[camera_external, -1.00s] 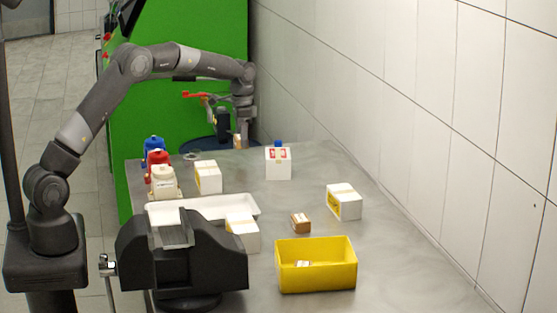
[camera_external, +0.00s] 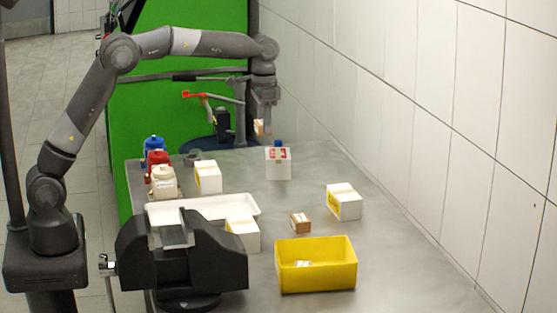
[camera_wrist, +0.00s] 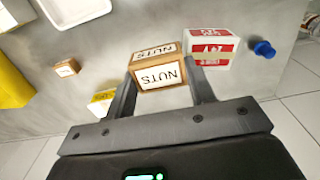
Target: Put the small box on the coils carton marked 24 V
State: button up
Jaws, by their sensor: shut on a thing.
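My gripper (camera_external: 262,118) is shut on a small brown box (camera_external: 259,127) and holds it in the air, above and slightly left of the carton in the outside view. In the wrist view my gripper (camera_wrist: 162,88) has a finger on each side of the small box (camera_wrist: 160,75), whose white labels read NUTS upside down. The coils carton (camera_external: 278,165) is white with red markings and stands on the bench. In the wrist view this carton (camera_wrist: 213,48) shows a red label that seems to read 24 V upside down, just beyond the box. The two look apart.
A blue-topped thing (camera_external: 278,143) stands behind the carton. White cartons with yellow labels (camera_external: 344,202), a small brown box (camera_external: 300,223), a yellow bin (camera_external: 316,277), a white tray (camera_external: 160,209) and a black vise (camera_external: 205,265) occupy the nearer bench. A wall runs along the right.

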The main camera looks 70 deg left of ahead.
jog(key=shift+w+d+r, duration=0.1)
jog(key=shift+d+r, duration=0.25)
jog(key=shift+d, duration=0.35)
send_over(269, 154)
jog(key=f, duration=0.6)
jog(key=shift+d+f, duration=0.2)
jog(key=shift+f, duration=0.1)
jog(key=shift+a+f, duration=0.1)
jog(key=shift+f, duration=1.95)
jog(key=shift+f, duration=0.15)
jog(key=o, duration=1)
jog(key=shift+c, duration=0.2)
